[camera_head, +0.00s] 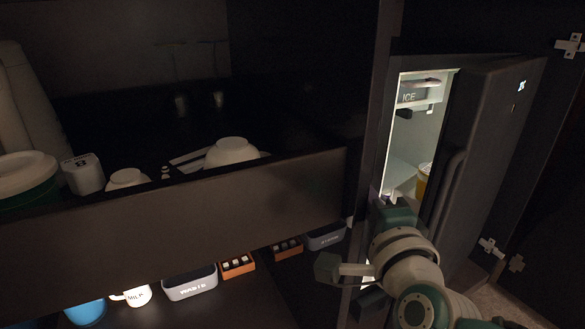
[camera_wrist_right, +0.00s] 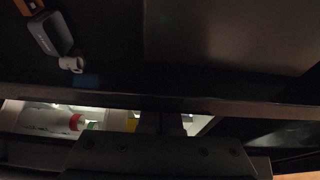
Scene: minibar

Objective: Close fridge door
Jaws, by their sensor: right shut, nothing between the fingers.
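The fridge door (camera_head: 492,140) is a dark panel with a vertical handle (camera_head: 447,192) and a small lit mark near its top. It stands open. The lit fridge interior (camera_head: 428,135) shows to its left, with an "ICE" box (camera_head: 418,94) at the top and a yellow item (camera_head: 423,180) low down. My right gripper (camera_head: 390,196) is shut and empty in front of the lower part of the opening, left of the door handle. Its fingertips are dim, so contact is unclear. In the right wrist view the gripper (camera_wrist_right: 161,122) is dark against the lit interior, near a red-capped bottle (camera_wrist_right: 50,121). My left gripper is not in view.
A dark cabinet panel (camera_head: 375,120) stands left of the fridge. An outer cabinet door with metal hinges (camera_head: 570,45) is at the right. A mug (camera_head: 136,296) and boxes sit below.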

